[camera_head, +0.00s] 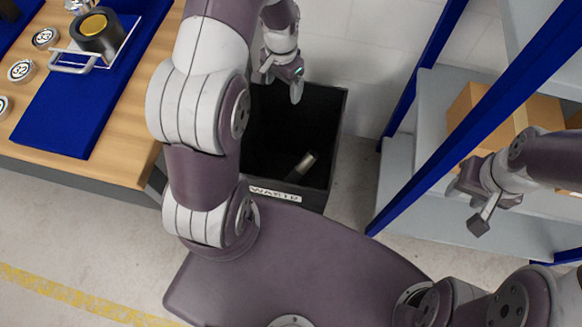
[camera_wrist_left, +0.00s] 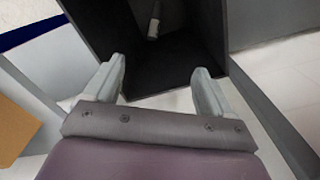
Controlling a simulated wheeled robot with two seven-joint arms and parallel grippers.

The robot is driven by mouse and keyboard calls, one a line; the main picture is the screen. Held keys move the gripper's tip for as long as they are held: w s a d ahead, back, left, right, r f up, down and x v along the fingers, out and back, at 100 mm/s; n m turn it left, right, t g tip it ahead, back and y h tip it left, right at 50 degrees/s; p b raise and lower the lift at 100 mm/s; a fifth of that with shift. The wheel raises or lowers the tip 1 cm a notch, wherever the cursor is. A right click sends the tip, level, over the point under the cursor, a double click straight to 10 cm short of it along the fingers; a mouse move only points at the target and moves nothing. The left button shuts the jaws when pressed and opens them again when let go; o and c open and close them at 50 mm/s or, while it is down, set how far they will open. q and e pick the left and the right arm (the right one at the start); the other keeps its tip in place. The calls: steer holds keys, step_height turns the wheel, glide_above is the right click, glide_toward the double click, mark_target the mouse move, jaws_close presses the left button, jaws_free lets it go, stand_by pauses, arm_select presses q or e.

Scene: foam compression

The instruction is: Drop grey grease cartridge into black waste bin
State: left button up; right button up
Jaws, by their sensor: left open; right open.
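The black waste bin (camera_head: 318,190) stands on the floor beside the wooden table, with a white label on its front rim. The grey grease cartridge (camera_head: 300,167) lies inside it on the bottom, near the front wall. It also shows in the left wrist view (camera_wrist_left: 154,20), inside the bin (camera_wrist_left: 160,80). My left gripper (camera_head: 283,82) is over the bin's back part, open and empty, apart from the cartridge. Its two fingers (camera_wrist_left: 163,95) stand spread in the left wrist view. My right gripper (camera_head: 475,205) is open and empty at the right, in front of the shelf.
A wooden table (camera_head: 125,165) with a blue mat (camera_head: 75,115), a dark cylinder (camera_head: 97,32) on a plate and several round tins stands at the left. A blue-framed grey shelf (camera_head: 430,110) with cardboard boxes (camera_head: 480,105) stands at the right. A wall is behind the bin.

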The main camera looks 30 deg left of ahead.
arm_select(q)
step_height(320, 180, up, 10)
steer(key=shift+p, duration=0.45)
steer(key=shift+f, duration=0.1)
